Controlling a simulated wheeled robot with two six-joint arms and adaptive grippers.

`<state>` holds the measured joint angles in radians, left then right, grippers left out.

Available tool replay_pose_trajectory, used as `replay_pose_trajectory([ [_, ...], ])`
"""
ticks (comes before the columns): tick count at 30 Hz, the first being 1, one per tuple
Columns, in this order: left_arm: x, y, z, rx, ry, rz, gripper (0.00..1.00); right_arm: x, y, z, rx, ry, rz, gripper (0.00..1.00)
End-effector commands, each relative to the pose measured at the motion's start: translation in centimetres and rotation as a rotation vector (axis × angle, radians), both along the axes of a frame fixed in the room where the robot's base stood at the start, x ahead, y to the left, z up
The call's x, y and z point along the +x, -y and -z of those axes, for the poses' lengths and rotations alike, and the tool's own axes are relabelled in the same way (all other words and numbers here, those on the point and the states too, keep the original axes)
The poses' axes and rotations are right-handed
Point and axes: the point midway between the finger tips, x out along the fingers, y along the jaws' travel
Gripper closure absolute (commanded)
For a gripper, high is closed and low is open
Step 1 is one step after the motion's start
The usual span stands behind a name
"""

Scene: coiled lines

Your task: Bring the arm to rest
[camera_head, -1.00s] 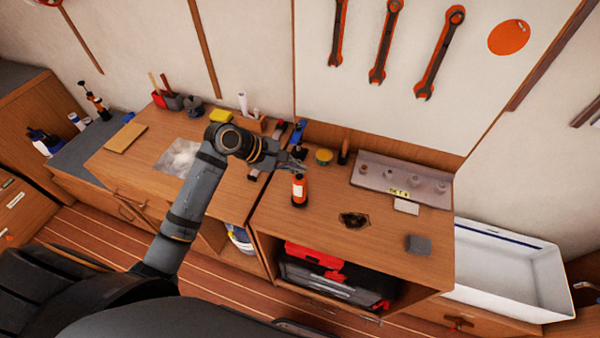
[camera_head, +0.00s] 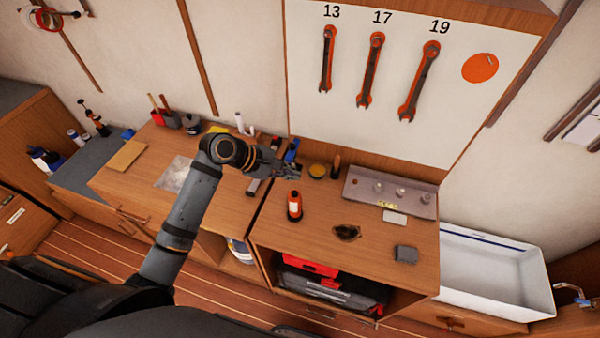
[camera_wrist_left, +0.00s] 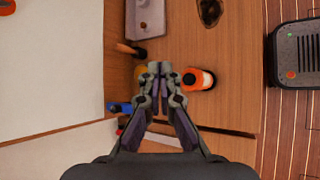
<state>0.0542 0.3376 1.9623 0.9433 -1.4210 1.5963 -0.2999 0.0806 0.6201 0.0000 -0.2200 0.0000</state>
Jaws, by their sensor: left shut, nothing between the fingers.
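My left arm comes in from the left in the head view, and its gripper (camera_head: 291,170) hangs over the workbench near the gap between its two sections. In the left wrist view the gripper (camera_wrist_left: 160,68) shows with its fingertips together and nothing between them. My right gripper is in neither view.
The workbench (camera_head: 275,225) holds a yellow-lidded tin (camera_head: 317,171), a blue tool (camera_head: 291,150), a grey rack (camera_head: 366,190), a grey block (camera_head: 405,254) and a dark patch (camera_head: 347,232). A white sink (camera_head: 495,270) lies right. Wrenches (camera_head: 370,70) hang on the wall board.

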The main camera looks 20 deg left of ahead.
Motion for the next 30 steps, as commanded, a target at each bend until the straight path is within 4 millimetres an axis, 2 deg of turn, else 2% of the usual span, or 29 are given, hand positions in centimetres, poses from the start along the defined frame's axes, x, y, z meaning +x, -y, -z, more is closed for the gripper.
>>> replay_pose_trajectory([
  [5,0.0,0.0,0.0,0.000,0.001,0.001,1.00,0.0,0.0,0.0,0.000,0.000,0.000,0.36],
  [8,-0.8,0.0,0.8,0.051,0.029,0.039,1.00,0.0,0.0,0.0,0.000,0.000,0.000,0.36],
  [11,-3.6,-0.4,3.2,0.229,0.121,0.184,1.00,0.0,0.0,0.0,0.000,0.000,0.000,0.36],
  [15,-8.4,-2.1,6.2,0.558,0.261,0.481,1.00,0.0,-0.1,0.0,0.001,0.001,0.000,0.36],
  [21,-13.6,-4.9,7.5,0.873,0.334,0.827,1.00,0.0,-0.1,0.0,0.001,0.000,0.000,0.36],
  [29,-19.1,-8.5,7.1,1.135,0.317,1.220,1.00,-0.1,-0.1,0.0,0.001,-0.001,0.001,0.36],
  [30,-19.1,-8.8,8.5,1.144,0.309,1.246,1.00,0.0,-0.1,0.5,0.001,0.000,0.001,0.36],
])
